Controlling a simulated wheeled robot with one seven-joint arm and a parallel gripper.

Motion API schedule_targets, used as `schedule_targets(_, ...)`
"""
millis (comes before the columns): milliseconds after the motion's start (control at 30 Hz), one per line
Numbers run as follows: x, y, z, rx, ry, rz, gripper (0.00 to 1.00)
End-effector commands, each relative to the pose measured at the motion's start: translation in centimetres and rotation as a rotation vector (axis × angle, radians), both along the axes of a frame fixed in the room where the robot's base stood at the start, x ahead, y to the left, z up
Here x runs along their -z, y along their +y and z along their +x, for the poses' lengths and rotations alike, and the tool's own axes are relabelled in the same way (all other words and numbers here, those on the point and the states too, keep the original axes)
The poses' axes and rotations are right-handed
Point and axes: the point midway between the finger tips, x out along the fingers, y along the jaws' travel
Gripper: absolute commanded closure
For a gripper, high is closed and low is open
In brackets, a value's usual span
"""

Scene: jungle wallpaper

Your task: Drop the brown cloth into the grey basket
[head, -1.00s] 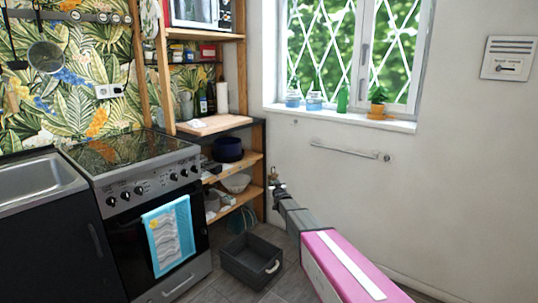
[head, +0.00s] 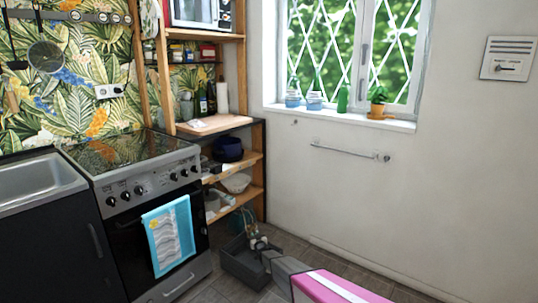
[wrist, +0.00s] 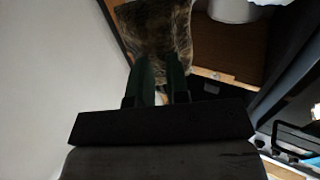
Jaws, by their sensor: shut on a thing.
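The grey basket (head: 238,266) stands on the floor between the oven and the shelf. My gripper (head: 256,241) is low at the basket, over its opening in the head view; I cannot tell its exact height. In the wrist view, the brown cloth (wrist: 160,28) is between the tips of my gripper (wrist: 162,72), which is shut on it. The cloth looks crumpled, patterned and partly see-through. In the head view the cloth is too small to make out clearly. My arm hides part of the basket's right side.
The oven (head: 150,215) with a blue towel (head: 168,238) is left of the basket. The wooden shelf (head: 236,172) with bowls stands behind it. The white wall (head: 400,215) is to the right. Some floor (head: 290,245) is bare near the wall.

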Motion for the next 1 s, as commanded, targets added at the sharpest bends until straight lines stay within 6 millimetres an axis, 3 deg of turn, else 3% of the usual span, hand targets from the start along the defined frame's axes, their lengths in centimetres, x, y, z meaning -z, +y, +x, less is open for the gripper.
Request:
schedule_targets(600, 5.4, 0.0, 0.1, 0.0, 0.001, -0.001, 1.0)
schedule_targets(933, 5.8, 0.0, 0.0, 0.0, 0.001, -0.001, 1.0)
schedule_targets(967, 5.8, 0.0, 0.0, 0.0, 0.001, -0.001, 0.78)
schedule_targets(1000, 5.8, 0.0, 0.0, 0.0, 0.001, -0.001, 0.65)
